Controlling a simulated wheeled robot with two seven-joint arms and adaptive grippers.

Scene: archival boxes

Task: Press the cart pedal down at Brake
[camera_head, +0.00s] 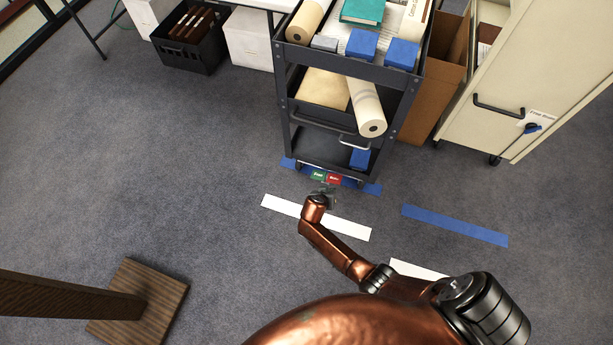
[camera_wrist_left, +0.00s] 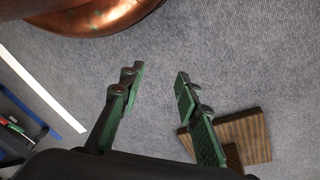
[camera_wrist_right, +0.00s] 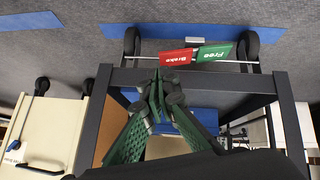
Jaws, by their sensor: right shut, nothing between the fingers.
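The dark cart (camera_head: 345,72) stands at the top centre. Its red Brake pedal (camera_head: 334,178) and green Free pedal (camera_head: 318,175) sit side by side at its lower front edge. The right wrist view also shows the red pedal (camera_wrist_right: 175,57) and the green pedal (camera_wrist_right: 214,53) on a thin bar between two casters. My right gripper (camera_head: 326,192) is shut and empty, low in front of the pedals. In the right wrist view its fingertips (camera_wrist_right: 160,78) appear just below the red pedal; contact cannot be told. My left gripper (camera_wrist_left: 160,76) is open and empty, away from the cart.
Blue tape (camera_head: 455,225) and a white strip (camera_head: 345,227) mark the carpet. A cream cabinet (camera_head: 540,75) on casters stands right of the cart. A black crate (camera_head: 188,55) is at upper left. A wooden base (camera_head: 165,290) stands at lower left.

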